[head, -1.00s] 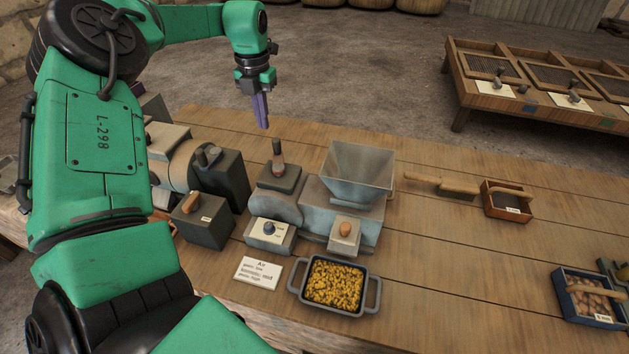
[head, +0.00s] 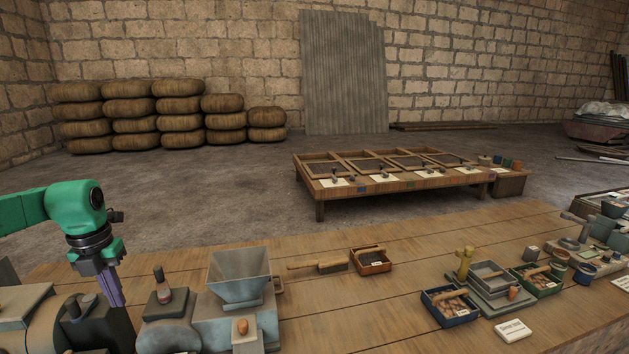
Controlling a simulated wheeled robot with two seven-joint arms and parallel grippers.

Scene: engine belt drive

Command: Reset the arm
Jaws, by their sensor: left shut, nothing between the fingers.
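My left gripper (head: 112,292) hangs at the left of the head view, fingers pointing down and closed together. It holds nothing. It appears above or behind the dark machine housing (head: 95,328) on the bench; the exact gap cannot be told. My left arm comes in from the left edge. My right gripper is not in view.
The wooden bench (head: 400,300) bears a brush (head: 318,265), a small wooden box (head: 371,261), a blue tray of brown pieces (head: 450,306) and a white card (head: 512,330). A low table with screened frames (head: 400,182) stands behind. Stacked sacks (head: 184,115) line the back wall.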

